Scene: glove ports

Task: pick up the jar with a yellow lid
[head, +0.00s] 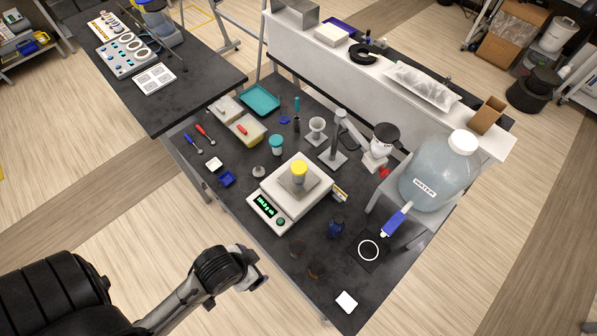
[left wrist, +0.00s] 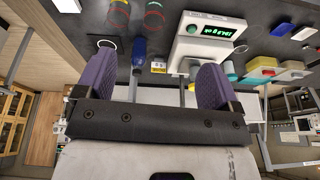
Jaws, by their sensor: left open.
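The jar with a yellow lid (head: 299,172) stands upright on the steel pan of a white balance (head: 268,212) with a lit green display. My left gripper (head: 258,268) is off the near left edge of the table, apart from the jar. In the left wrist view its two purple-padded fingers (left wrist: 154,76) are spread with nothing between them. My right gripper is not in view.
A jar with a teal lid (head: 277,143) stands behind the balance. A large water carboy (head: 428,180) stands at the right.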

